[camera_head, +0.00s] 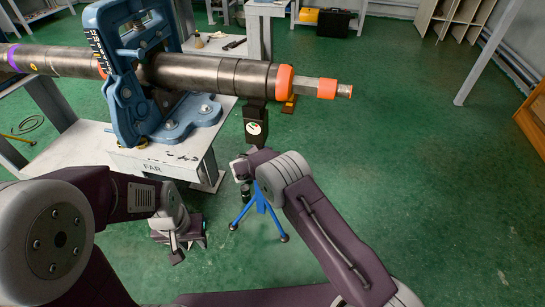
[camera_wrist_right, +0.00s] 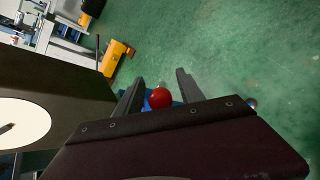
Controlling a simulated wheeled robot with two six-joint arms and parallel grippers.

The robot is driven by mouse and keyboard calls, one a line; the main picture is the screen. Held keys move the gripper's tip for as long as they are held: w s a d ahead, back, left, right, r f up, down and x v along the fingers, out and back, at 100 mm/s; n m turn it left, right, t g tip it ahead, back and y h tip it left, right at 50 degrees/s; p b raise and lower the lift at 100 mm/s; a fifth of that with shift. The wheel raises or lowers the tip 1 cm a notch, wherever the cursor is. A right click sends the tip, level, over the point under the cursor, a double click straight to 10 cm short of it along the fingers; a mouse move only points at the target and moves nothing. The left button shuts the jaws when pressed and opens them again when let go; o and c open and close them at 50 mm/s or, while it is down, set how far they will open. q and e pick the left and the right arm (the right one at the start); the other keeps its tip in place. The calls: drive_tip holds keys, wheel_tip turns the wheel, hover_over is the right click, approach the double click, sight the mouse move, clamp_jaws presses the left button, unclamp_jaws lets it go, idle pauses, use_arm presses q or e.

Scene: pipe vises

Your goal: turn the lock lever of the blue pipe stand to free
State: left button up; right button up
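The blue pipe stand (camera_head: 260,201) has splayed blue legs on the green floor, partly hidden behind my right arm. Above it is a dark block with a white round dial (camera_head: 254,128), which also fills the left of the right wrist view (camera_wrist_right: 20,125). In that view a red ball-shaped knob (camera_wrist_right: 160,98) shows between the fingers of my right gripper (camera_wrist_right: 160,78). The fingers are apart, and I cannot tell whether they touch the knob. The lever's shaft is hidden. My left gripper (camera_head: 180,243) hangs low beside the table, away from the stand; its finger opening is unclear.
A long steel pipe (camera_head: 205,74) with orange end collars lies through a blue vise (camera_head: 125,100) on a white table (camera_head: 190,158). A yellow object (camera_wrist_right: 115,58) lies on the floor.

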drive_tip(key=p+v, duration=0.2)
drive_tip(key=v, duration=0.7)
drive_tip(key=shift+p, duration=0.35)
